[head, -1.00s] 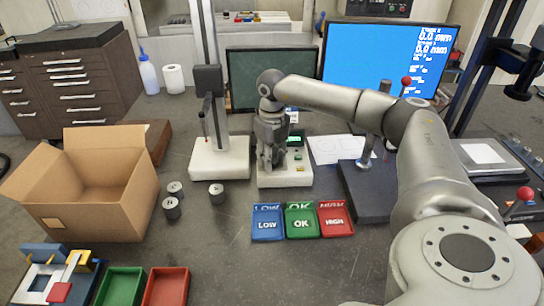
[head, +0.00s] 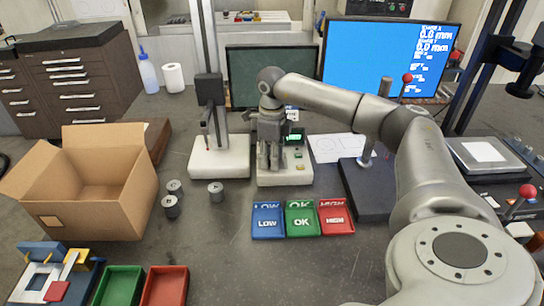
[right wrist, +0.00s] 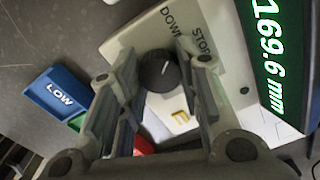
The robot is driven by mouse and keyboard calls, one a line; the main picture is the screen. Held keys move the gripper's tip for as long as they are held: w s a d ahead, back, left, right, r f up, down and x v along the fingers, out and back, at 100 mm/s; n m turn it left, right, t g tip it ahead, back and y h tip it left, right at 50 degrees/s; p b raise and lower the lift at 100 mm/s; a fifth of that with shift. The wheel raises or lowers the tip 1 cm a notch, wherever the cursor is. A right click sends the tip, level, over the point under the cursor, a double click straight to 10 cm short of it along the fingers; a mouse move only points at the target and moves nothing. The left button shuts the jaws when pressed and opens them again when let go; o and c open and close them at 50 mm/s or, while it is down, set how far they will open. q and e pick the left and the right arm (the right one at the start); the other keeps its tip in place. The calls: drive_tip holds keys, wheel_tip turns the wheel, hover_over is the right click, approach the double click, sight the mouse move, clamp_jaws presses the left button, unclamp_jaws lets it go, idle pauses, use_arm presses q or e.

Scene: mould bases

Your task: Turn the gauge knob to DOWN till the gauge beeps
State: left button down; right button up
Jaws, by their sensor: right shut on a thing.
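The gauge's white box (head: 292,178) with a lit green display (head: 294,137) stands in the middle of the table in the head view. In the right wrist view its display (right wrist: 272,60) reads 169.6 mm. The black round knob (right wrist: 158,70) carries a short white mark, and the words DOWN and STOP are printed beside it. My right gripper (head: 268,166) points down over the box. In the right wrist view its fingers (right wrist: 160,92) are on both sides of the knob, shut on it. My left gripper is not in view.
A tall column on a white base (head: 218,160) stands left of the box. Blue LOW (head: 268,232), green OK (head: 301,230) and red HIGH (head: 336,227) trays lie in front. Several metal cylinders (head: 216,187) and a cardboard box (head: 95,215) are to the left. A dark plate (head: 365,198) is to the right.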

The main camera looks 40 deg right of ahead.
drive_tip(key=shift+r+n, duration=0.15)
drive_tip(key=shift+n, duration=0.15)
drive_tip(key=o, duration=1.1)
drive_tip(key=shift+c, duration=0.2)
wheel_tip(320, 180, up, 12)
idle(0.4)
